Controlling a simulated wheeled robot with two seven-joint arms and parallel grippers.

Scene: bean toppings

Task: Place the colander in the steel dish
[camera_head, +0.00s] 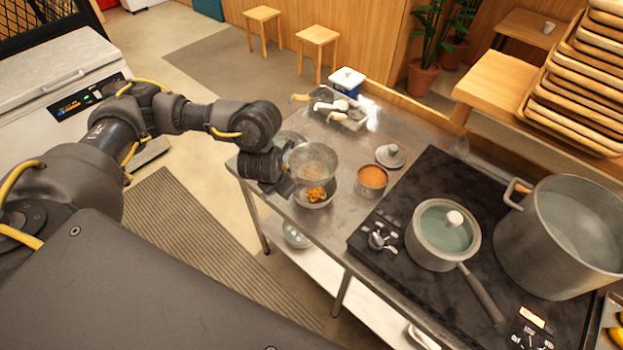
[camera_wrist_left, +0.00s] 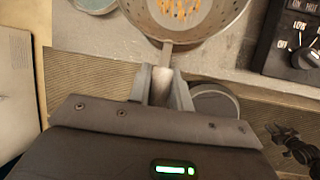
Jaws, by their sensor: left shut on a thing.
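The colander (camera_head: 314,153) is a round grey metal strainer with a handle. My left gripper (camera_head: 289,181) is shut on its handle, which shows between the fingers in the left wrist view (camera_wrist_left: 163,82). The colander (camera_wrist_left: 215,14) is held above the steel counter, over a small metal bowl (camera_head: 318,204) with orange pieces in it. Orange bits show at its middle in the wrist view; I cannot tell whether they lie in it or show through its holes. Another steel dish (camera_head: 289,138) stands behind my gripper, partly hidden; I cannot tell which dish is the task's.
A tin of orange food (camera_head: 371,178) and a lid (camera_head: 390,155) stand to the right. Beyond are a black cooktop (camera_head: 385,215), a lidded pan (camera_head: 430,251) and a large pot (camera_head: 545,262). A tray of containers (camera_head: 340,118) stands at the back.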

